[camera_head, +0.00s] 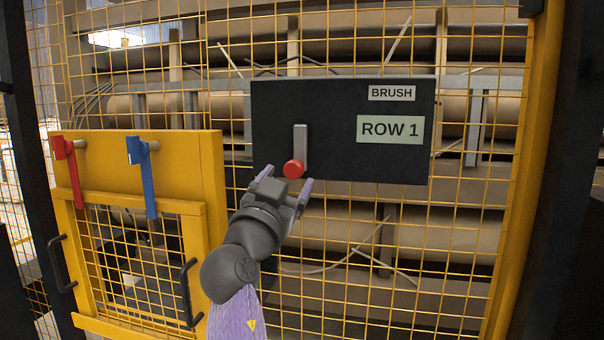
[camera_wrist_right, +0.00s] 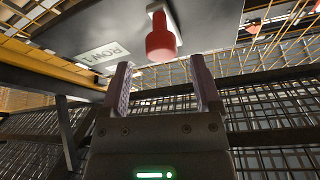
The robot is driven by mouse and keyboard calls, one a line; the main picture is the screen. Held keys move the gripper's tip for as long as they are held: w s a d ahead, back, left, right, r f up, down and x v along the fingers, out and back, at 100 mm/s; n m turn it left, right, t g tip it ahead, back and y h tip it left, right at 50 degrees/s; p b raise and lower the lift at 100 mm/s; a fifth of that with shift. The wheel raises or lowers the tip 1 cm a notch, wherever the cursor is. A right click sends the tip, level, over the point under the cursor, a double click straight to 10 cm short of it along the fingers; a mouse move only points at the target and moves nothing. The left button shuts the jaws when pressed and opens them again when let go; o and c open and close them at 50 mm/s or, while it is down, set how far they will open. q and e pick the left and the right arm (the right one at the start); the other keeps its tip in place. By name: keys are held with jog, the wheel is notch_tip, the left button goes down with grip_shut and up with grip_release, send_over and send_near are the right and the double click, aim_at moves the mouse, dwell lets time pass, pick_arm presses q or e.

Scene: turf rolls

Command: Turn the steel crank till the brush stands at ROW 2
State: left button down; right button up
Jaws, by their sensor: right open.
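A steel crank (camera_head: 300,143) is mounted on a black panel (camera_head: 345,95) and hangs downward, with a red knob (camera_head: 294,169) at its lower end. The panel carries a BRUSH label (camera_head: 391,93) and a display reading ROW 1 (camera_head: 390,129). My right gripper (camera_head: 287,182) is open and empty, just below the red knob in the head view. In the right wrist view the red knob (camera_wrist_right: 161,40) shows ahead of the open fingers (camera_wrist_right: 160,88), apart from them. My left gripper is not in view.
A yellow mesh fence (camera_head: 460,235) stands behind and around the panel. On the left is a yellow gate (camera_head: 186,160) with a red lever (camera_head: 70,165), a blue lever (camera_head: 142,170) and black handles (camera_head: 189,290). Large rolls lie behind the mesh.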

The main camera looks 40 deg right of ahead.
aim_at(298, 163)
jog(key=x, duration=0.5)
jog(key=shift+w+f, duration=0.1)
jog(key=shift+f, duration=0.05)
jog(key=shift+w+d+r, duration=0.2)
jog(key=shift+w+d, duration=0.1)
jog(key=shift+d, duration=0.1)
jog(key=c, duration=1)
grip_shut()
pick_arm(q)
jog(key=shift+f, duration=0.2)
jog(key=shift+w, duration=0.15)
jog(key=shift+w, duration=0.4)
